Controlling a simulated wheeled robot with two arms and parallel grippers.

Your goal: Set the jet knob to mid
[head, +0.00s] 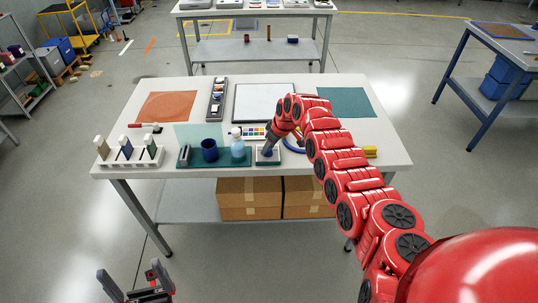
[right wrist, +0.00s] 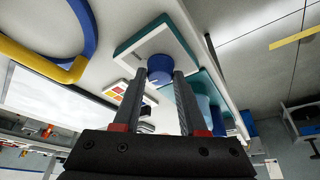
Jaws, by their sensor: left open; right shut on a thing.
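The jet knob is a blue round knob (right wrist: 160,66) on a white panel with a teal edge (right wrist: 150,45) in the right wrist view. In the head view the panel (head: 268,160) sits near the table's front edge. My right gripper (head: 268,148) reaches down over it, and its fingers are shut on the knob. The knob's setting marks cannot be made out. My left gripper (head: 132,275) is open and empty at the lower left, in front of the table and away from it.
A blue cup (head: 209,150) and a pale blue bottle (head: 238,149) stand just left of the panel. A blue ring (head: 292,145) lies to the right, partly behind my right arm. A rack of bottles (head: 130,157) stands at the left. A white board (head: 262,100) lies behind.

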